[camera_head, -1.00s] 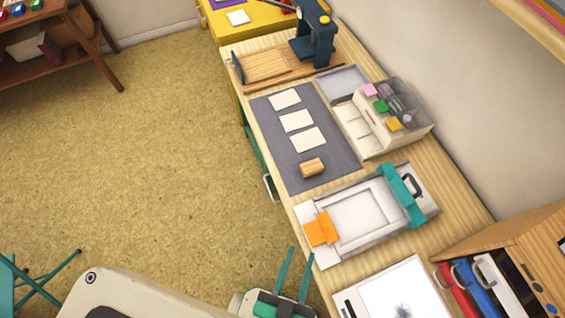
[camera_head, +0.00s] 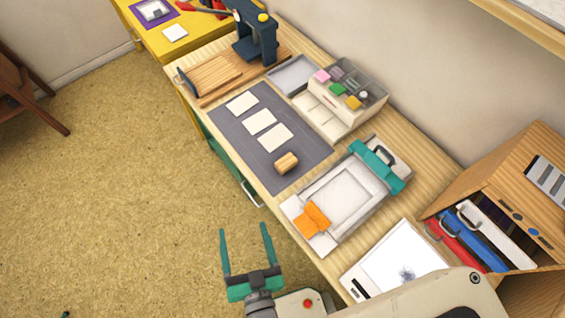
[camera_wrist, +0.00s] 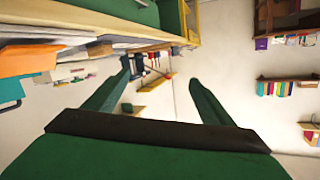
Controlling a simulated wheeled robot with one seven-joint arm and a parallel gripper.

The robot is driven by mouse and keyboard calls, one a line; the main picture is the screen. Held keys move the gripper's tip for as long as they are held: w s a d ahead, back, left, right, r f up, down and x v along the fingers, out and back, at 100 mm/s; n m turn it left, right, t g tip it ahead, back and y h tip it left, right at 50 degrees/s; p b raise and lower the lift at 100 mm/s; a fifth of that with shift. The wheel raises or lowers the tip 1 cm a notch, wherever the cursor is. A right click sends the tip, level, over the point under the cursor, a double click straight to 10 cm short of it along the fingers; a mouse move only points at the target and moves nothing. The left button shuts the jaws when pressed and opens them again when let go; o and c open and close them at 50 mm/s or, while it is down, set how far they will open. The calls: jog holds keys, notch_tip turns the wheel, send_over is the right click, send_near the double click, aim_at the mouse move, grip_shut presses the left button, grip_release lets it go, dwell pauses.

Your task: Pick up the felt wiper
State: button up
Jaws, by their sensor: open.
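A small tan block (camera_head: 287,162) lies on the near right part of the grey mat (camera_head: 233,135) in the head view. It may be the felt wiper, but its material is too small to tell. My green gripper (camera_head: 244,228) is open and empty, left of the table's front edge, with its fingers apart and pointing up in the picture. It is well away from the tan block. In the wrist view my gripper (camera_wrist: 159,79) has nothing between its fingers, and the tan block cannot be made out.
White cards (camera_head: 260,122) lie on the mat. A white frame device with an orange part (camera_head: 311,218) and teal bar stands right of it. A drawer organizer (camera_head: 345,98), a dark blue press (camera_head: 258,35) and a wooden rack (camera_head: 540,175) line the wooden table.

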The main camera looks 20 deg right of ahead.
jog(key=w+a+r+m+t+y, duration=0.15)
jog(key=w+a+r, duration=0.25)
jog(key=w, duration=0.6)
jog(key=w+a+r+m+y, duration=0.2)
jog(key=w+a+r, duration=0.15)
jog(key=w, duration=0.55)
jog(key=w+a+r+n+g+y, duration=0.5)
jog(key=w+a+r+n+y, duration=0.4)
jog(key=w+r, duration=0.4)
jog(key=n+g+h, duration=0.2)
jog(key=g+h, duration=1)
send_over(286, 161)
notch_tip(286, 161, down, 17)
jog(key=shift+d+f, duration=0.1)
jog(key=shift+d, duration=0.2)
jog(key=f, duration=1)
jog(key=shift+a, duration=0.25)
